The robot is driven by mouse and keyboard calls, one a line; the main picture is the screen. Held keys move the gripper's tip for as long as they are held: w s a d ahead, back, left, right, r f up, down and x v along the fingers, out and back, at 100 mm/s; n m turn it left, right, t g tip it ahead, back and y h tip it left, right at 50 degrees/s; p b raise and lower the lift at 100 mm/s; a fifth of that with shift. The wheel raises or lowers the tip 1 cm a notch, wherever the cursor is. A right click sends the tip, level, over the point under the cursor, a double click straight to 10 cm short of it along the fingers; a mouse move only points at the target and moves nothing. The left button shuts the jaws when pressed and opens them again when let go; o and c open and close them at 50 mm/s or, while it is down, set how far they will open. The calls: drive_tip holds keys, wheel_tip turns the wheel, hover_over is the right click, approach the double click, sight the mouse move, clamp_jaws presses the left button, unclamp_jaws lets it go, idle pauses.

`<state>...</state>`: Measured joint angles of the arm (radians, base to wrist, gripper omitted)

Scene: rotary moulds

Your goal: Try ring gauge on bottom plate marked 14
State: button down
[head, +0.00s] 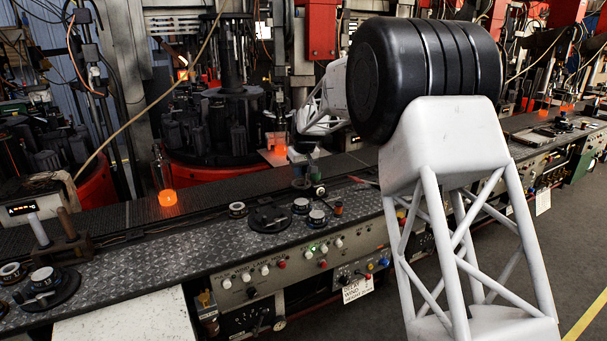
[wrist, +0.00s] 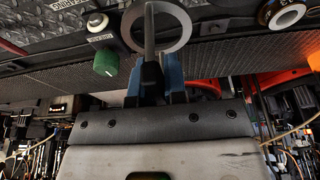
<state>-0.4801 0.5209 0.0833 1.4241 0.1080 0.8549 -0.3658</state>
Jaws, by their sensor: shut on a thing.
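My gripper (wrist: 160,75) has blue fingertips in the wrist view. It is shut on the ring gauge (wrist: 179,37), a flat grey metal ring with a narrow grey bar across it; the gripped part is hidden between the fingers. The ring is held out past the fingertips, over the bench. In the head view my gripper (head: 303,176) is small, low over the middle of the bench. Several round dark plates with pale rings stand near it, among them one plate (head: 300,206) and another (head: 317,217). I cannot read a 14 on any.
A wide dark plate (head: 268,217) lies left of the small ones. A green knob (wrist: 106,63) and a pale-ringed part (wrist: 287,15) flank the held ring. Glowing orange pieces (head: 167,197) stand at the bench's back edge.

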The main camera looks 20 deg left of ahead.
drive_tip(key=shift+f, duration=0.15)
hover_over(300, 200)
drive_tip(key=shift+s+d+f, duration=0.15)
drive_tip(key=shift+s+f, duration=0.05)
drive_tip(key=shift+f, duration=1.2)
drive_tip(key=shift+s+d+f, duration=0.1)
drive_tip(key=shift+s+f, duration=0.1)
drive_tip(key=shift+f, duration=1.15)
drive_tip(key=shift+f, duration=1.8)
idle(3.2)
